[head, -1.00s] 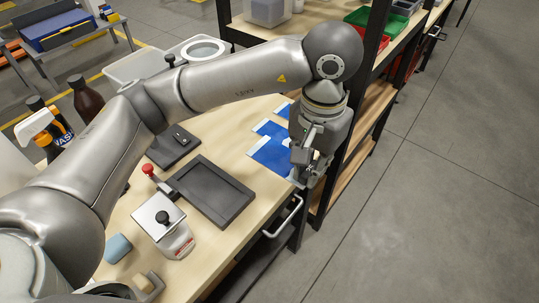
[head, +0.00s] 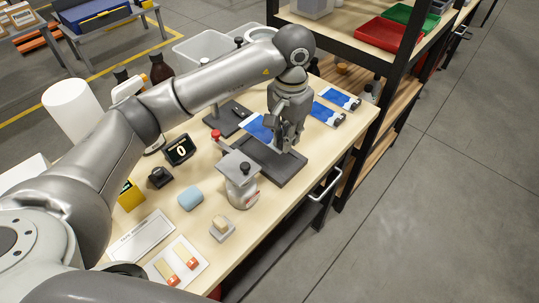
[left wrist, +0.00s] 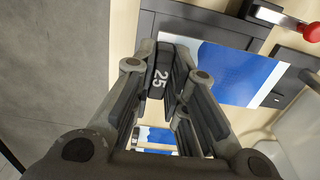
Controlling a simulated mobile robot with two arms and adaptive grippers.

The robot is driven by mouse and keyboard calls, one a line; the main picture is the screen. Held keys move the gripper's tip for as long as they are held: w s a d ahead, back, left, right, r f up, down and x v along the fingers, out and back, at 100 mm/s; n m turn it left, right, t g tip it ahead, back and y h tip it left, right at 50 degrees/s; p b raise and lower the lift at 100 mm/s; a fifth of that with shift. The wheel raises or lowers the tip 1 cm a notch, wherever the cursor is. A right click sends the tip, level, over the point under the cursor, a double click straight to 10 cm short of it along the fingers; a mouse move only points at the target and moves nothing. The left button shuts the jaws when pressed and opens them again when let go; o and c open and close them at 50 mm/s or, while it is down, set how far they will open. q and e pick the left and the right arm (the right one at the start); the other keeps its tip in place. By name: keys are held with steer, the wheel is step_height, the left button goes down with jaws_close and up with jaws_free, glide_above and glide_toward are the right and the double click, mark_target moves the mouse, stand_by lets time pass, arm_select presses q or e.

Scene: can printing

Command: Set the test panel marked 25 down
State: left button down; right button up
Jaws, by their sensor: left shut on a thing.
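The test panel marked 25 is a blue sheet with a white band (left wrist: 243,75) and a black end tab numbered 25. My left gripper (head: 284,144) is shut on the tab, which shows between its fingers in the left wrist view (left wrist: 160,76). In the head view, the blue panel (head: 257,127) reaches left from the gripper at the far side of a dark recessed tray (head: 286,174). The gripper partly hides the panel. I cannot tell whether the panel touches the tray. My right gripper is not in view.
Two other blue panels with dark tabs lie right of the tray (head: 327,114) (head: 339,97). A counter reads 0 (head: 180,149). A blue sponge (head: 190,197) lies nearby.

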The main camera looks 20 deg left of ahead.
mark_target(285, 165)
arm_select(q)
steer(key=f, duration=0.2)
steer(key=f+p, duration=0.1)
steer(key=f, duration=0.1)
steer(key=shift+w+d, duration=0.1)
steer(key=shift+w, duration=0.15)
steer(key=shift+f, duration=0.2)
steer(key=shift+s+f, duration=0.15)
steer(key=shift+f, duration=0.15)
step_height(285, 165, down, 2)
steer(key=shift+f+p, duration=0.15)
steer(key=shift+p, duration=0.45)
steer(key=shift+f, duration=0.3)
steer(key=shift+f+b, duration=0.2)
steer(key=shift+b, duration=0.15)
steer(key=c, duration=1.5)
jaws_free()
steer(key=shift+r, duration=0.1)
steer(key=shift+o, duration=0.2)
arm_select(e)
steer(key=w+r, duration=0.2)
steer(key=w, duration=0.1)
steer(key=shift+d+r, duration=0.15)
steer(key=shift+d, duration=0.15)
